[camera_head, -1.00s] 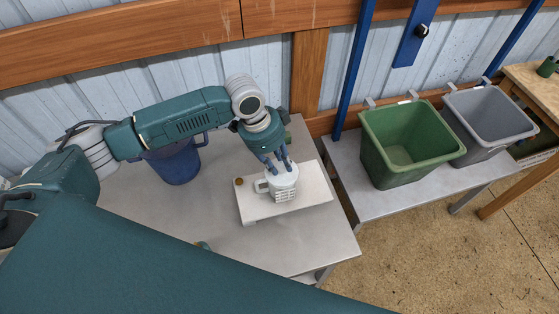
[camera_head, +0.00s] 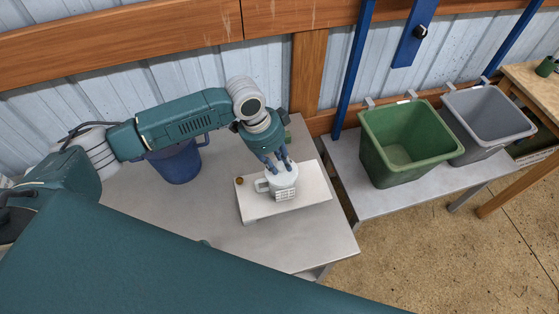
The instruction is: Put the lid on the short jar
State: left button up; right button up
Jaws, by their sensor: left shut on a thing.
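A short white jar (camera_head: 284,193) with a handle on its left and a grid-like label stands on a white board (camera_head: 255,213) on the grey table. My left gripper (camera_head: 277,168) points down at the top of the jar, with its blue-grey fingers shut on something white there. That white piece looks like the lid (camera_head: 287,177), at the jar's mouth. At this size I cannot tell whether the lid rests on the rim or is just above it. My right gripper is not in view.
A small brown round thing (camera_head: 239,181) lies on the board, left of the jar. A blue bucket (camera_head: 176,165) stands on the table beneath my left arm. A green bin (camera_head: 400,172) and a grey bin (camera_head: 483,144) stand on the bench to the right.

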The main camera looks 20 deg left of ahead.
pick_arm(q)
jog(key=shift+f+b, duration=0.3)
jog(key=shift+f, duration=0.55)
jog(key=o, duration=1.1)
jog(key=v, duration=1.2)
jog(key=shift+d, duration=0.1)
